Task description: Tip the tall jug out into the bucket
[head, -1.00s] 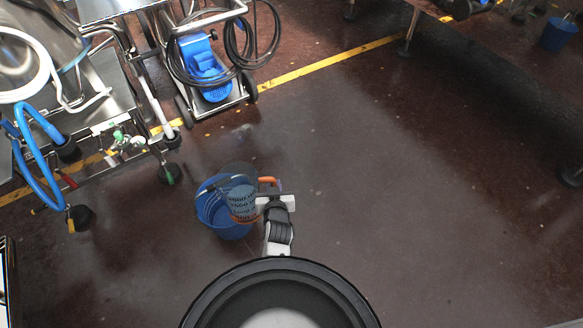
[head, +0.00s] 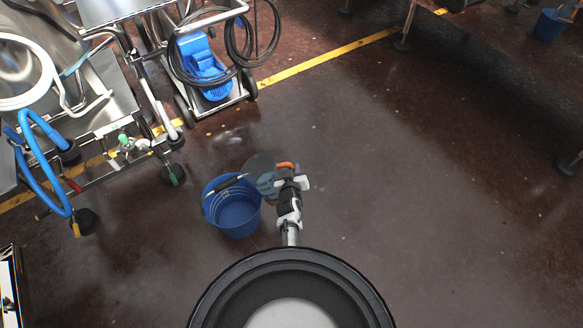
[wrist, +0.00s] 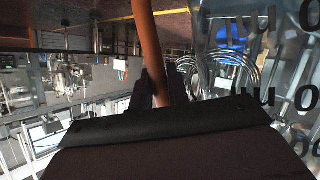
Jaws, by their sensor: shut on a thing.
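The tall jug (head: 266,186) is grey-blue, with an orange handle (head: 286,166). In the head view it is beside the right rim of the blue bucket (head: 236,214), tilted by an amount I cannot tell. Its printed, see-through wall (wrist: 222,95) fills the right of the wrist view. My gripper (head: 291,181) is shut on the orange handle, which runs between its dark fingers (wrist: 158,98) in the wrist view. The bucket stands open on the floor; its blue inside shows no clear contents. What the jug holds cannot be made out.
A dark round shape (head: 259,166) shows behind the jug, unclear what. A steel cart with a blue hose (head: 50,185) stands left. A wheeled machine with a blue motor (head: 205,70) stands behind. The dark floor (head: 400,200) to the right is clear.

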